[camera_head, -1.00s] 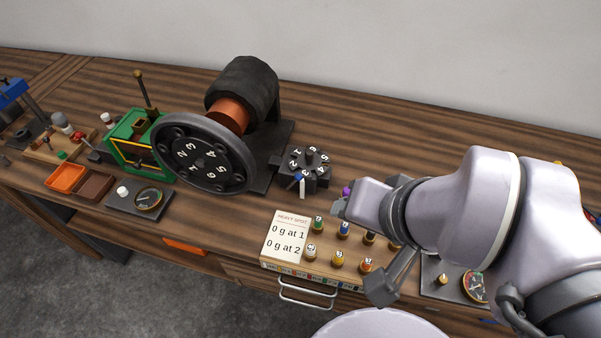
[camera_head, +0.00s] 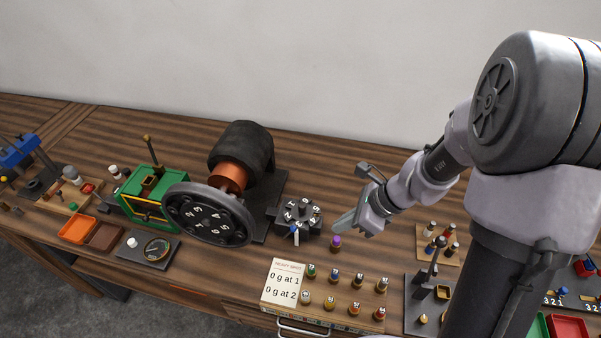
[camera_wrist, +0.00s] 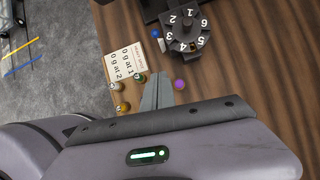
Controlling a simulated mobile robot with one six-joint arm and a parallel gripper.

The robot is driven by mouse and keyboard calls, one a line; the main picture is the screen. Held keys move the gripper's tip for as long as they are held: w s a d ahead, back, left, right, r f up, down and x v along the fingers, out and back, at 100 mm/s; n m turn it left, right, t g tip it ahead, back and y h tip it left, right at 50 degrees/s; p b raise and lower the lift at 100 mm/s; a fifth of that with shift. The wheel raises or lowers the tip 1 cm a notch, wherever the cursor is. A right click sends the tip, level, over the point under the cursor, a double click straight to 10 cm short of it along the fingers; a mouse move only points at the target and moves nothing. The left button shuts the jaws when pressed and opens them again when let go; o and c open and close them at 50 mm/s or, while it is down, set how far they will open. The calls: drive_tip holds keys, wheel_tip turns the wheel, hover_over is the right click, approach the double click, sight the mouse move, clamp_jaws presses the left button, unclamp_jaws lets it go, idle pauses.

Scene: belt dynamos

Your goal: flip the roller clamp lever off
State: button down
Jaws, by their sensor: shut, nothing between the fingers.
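No label marks the roller clamp lever. Candidates are the upright knobbed lever (camera_head: 149,154) on the green machine (camera_head: 152,193) at the left, and the small blue-tipped white lever (camera_head: 295,236) at the front of the black numbered dial block (camera_head: 299,216). The dial block also shows in the wrist view (camera_wrist: 186,32). A big dark numbered wheel (camera_head: 209,214) and a copper-coloured roller (camera_head: 229,177) stand between them. My gripper (camera_head: 346,222) is shut and empty, above the bench right of the dial block. Its fingers (camera_wrist: 156,92) point toward the bench near a purple-topped peg (camera_head: 335,243).
A card and weight rack (camera_head: 283,283) with several coloured pegs stands at the front edge. A black gauge plate (camera_head: 147,250) and orange tray (camera_head: 78,229) lie at the left. A small peg board (camera_head: 438,243) stands at the right. Bare wood lies behind the dial.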

sight(288, 233)
drive_tip(key=shift+f+m, duration=0.3)
drive_tip(key=b+x, duration=0.4)
drive_tip(key=x, duration=0.6)
drive_tip(key=shift+s+f, duration=0.1)
drive_tip(key=shift+f, duration=0.1)
drive_tip(key=a, duration=0.1)
drive_tip(key=w+a+r, duration=0.1)
drive_tip(key=a, duration=0.1)
drive_tip(key=shift+w+a+r, duration=0.2)
drive_tip(key=shift+w+r, duration=0.15)
drive_tip(key=shift+w, duration=0.05)
